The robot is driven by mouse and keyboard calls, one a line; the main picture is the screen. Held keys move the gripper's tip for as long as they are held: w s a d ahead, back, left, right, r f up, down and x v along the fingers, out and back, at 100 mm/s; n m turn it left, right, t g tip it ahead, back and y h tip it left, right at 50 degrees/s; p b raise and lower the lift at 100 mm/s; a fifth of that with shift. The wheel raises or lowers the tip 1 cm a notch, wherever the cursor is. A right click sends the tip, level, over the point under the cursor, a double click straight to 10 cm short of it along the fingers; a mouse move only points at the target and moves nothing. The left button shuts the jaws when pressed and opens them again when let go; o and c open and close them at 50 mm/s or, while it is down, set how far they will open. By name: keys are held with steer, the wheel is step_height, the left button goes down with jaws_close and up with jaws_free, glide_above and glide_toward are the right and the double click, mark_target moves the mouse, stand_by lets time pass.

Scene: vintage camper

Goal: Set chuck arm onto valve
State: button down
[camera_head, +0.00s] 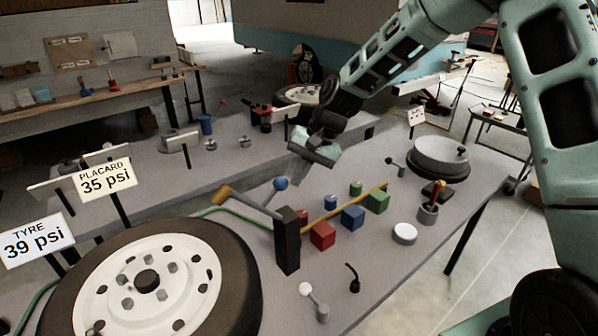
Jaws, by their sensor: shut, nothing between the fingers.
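My gripper (300,166) is shut and empty above the middle of the grey bench, behind the black post. A lever with an orange end (222,194) slants from upper left down to the black upright post (287,245); it looks like the chuck arm, though I cannot be sure. The gripper is above and to the right of this lever, apart from it. The tyre (245,290) with its white wheel (190,265) lies at the lower left. I cannot clearly pick out the valve on the wheel.
Signs reading "TYRE 39 psi" (37,242) and "PLACARD 35 psi" (107,181) stand behind the tyre. Red (322,236), blue (353,217) and green (376,201) blocks sit right of the post. A ball-topped lever (306,290) stands in front. A round grey pan (441,155) is farther right.

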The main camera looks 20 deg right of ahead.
stand_by(0.3)
steer(key=shift+s+a+r+h, duration=0.15)
steer(key=shift+a+h, duration=0.15)
steer(key=shift+a, duration=0.15)
steer(key=shift+s+a+t+h, duration=0.3)
steer(key=shift+a+h, duration=0.3)
steer(key=shift+a, duration=0.3)
steer(key=s+a+f+n+t+h+b, duration=0.1)
steer(key=s+a+f+t+h+b, duration=0.1)
steer(key=a+h+b, duration=0.4)
steer(key=shift+s+a+f+h+b, duration=0.3)
steer(key=shift+s+a+f+b, duration=0.3)
steer(key=shift+a, duration=1.05)
steer(key=shift+a+f, duration=0.15)
steer(key=shift+a, duration=0.05)
steer(key=shift+d, duration=0.1)
